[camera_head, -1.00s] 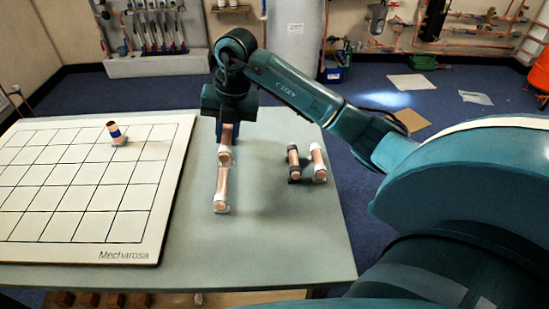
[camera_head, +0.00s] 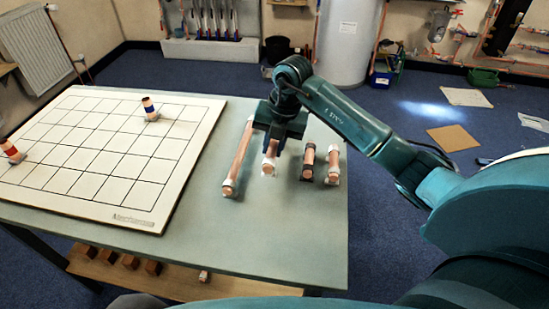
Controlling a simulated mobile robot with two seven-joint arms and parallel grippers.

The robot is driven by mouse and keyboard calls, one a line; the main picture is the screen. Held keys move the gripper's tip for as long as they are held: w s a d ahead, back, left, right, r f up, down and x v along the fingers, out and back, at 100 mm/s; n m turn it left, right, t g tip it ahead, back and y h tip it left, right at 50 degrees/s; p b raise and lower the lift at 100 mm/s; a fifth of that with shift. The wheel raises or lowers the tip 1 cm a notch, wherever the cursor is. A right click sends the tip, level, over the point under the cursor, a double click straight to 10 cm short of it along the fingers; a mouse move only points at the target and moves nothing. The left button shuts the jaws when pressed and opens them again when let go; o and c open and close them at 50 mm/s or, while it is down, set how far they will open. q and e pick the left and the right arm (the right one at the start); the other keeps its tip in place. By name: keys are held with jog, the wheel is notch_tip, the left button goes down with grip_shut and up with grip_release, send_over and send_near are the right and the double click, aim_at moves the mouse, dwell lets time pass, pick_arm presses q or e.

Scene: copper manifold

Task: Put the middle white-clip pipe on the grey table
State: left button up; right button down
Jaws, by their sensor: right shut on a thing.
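My right gripper (camera_head: 274,141) is shut on a copper pipe with a white clip (camera_head: 270,159), above the right part of the grey table (camera_head: 270,222). The gripper hides the pipe's upper part, and I cannot tell whether its lower end touches the table. A longer copper pipe with a white clip (camera_head: 238,160) lies just left of it. To the right lie a short pipe with black clips (camera_head: 308,160) and a short pipe with white clips (camera_head: 333,163), side by side. My left gripper is not in view.
A white gridded board (camera_head: 110,150) covers the table's left part. A pipe with a blue band (camera_head: 150,109) and one with red and blue bands (camera_head: 11,151) stand on it. The table's front right is clear.

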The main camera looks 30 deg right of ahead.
notch_tip(320, 180, down, 4)
jog(key=shift+f, duration=0.2)
jog(key=shift+f, duration=0.15)
jog(key=c, duration=1.3)
grip_release()
jog(key=shift+r, duration=0.35)
notch_tip(320, 180, up, 12)
jog(key=s+d, duration=0.1)
jog(key=d, duration=0.1)
jog(key=shift+s+f, duration=0.2)
jog(key=shift+f, duration=0.05)
